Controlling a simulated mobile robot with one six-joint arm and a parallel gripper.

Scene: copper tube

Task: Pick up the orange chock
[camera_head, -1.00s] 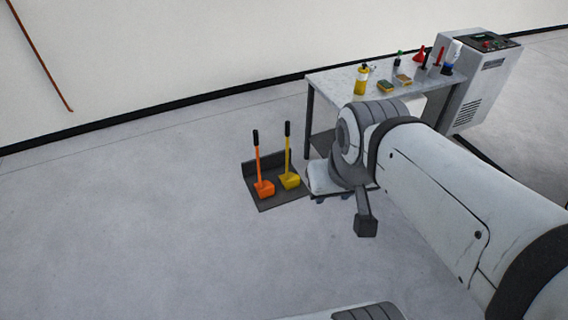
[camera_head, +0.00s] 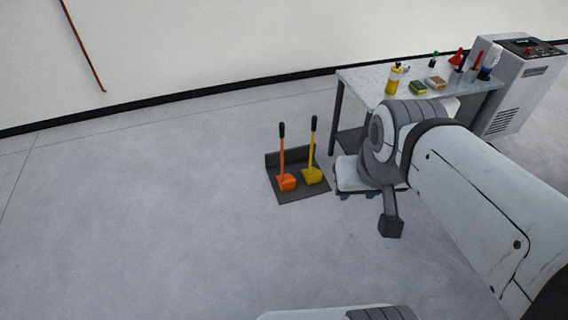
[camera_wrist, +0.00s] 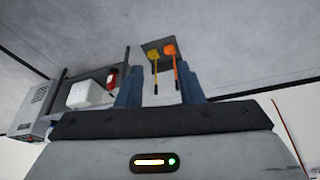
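The orange chock (camera_head: 286,182) has an upright orange handle with a black grip. It rests on a dark tray (camera_head: 290,197) on the floor, left of a matching yellow chock (camera_head: 312,175). In the wrist view, which is upside down, the orange chock (camera_wrist: 169,50) shows beyond my gripper (camera_wrist: 160,82), with the yellow chock (camera_wrist: 153,54) beside it. The two blue fingers are apart with nothing between them. My gripper is away from the chocks and touches neither. In the head view my arm hides most of the gripper.
A workbench (camera_head: 365,80) with bottles, sponges and small tools stands behind my arm. A grey machine cabinet (camera_head: 510,90) is to its right. In the wrist view a white box (camera_wrist: 90,95) shows near the bench. A copper tube (camera_head: 82,45) runs along the wall. The floor at left is clear.

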